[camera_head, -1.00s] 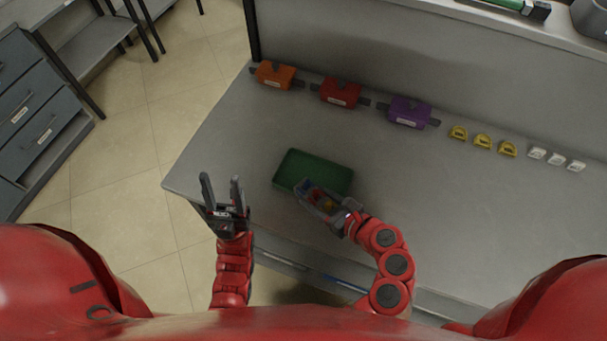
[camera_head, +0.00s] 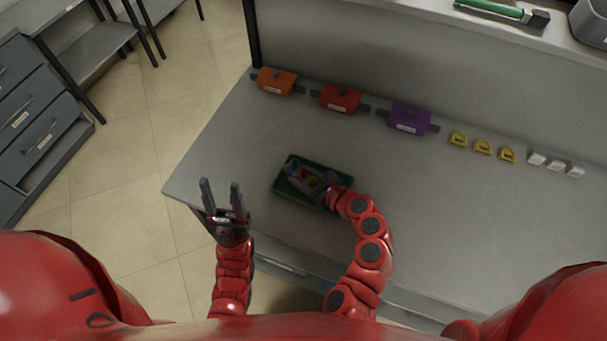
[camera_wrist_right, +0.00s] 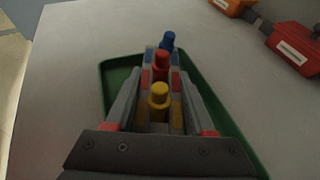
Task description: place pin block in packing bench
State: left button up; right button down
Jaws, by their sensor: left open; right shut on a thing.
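The pin block (camera_wrist_right: 162,95) is a grey block with a blue, a red and a yellow pin standing in a row. My right gripper (camera_head: 302,177) is shut on it, one finger along each side in the right wrist view. The block is over the green tray (camera_head: 284,189) on the grey bench (camera_head: 400,220); the tray's rim also shows around it in the right wrist view (camera_wrist_right: 118,62). I cannot tell whether the block touches the tray floor. My left gripper (camera_head: 221,190) is open and empty, at the bench's left front edge.
Orange (camera_head: 276,81), red (camera_head: 341,98) and purple (camera_head: 409,117) blocks line the back of the bench. Several small yellow pieces (camera_head: 482,147) and white pieces (camera_head: 555,164) continue the row rightward. The bench is clear right of the tray.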

jog(key=shift+f, duration=0.2)
jog(key=shift+c, duration=1.3)
grip_release()
jog(key=shift+r, duration=0.15)
jog(key=shift+s+d+r+b, duration=0.1)
jog(key=shift+s+d+b, duration=0.2)
jog(key=shift+d+b, duration=0.1)
jog(key=b+v, duration=0.2)
jog(key=v, duration=0.6)
jog(key=shift+b, duration=0.4)
jog(key=shift+p+v, duration=0.55)
jog(key=shift+v, duration=0.6)
jog(key=shift+s+d+r, duration=0.15)
jog(key=shift+s+r, duration=0.05)
jog(key=shift+s, duration=0.1)
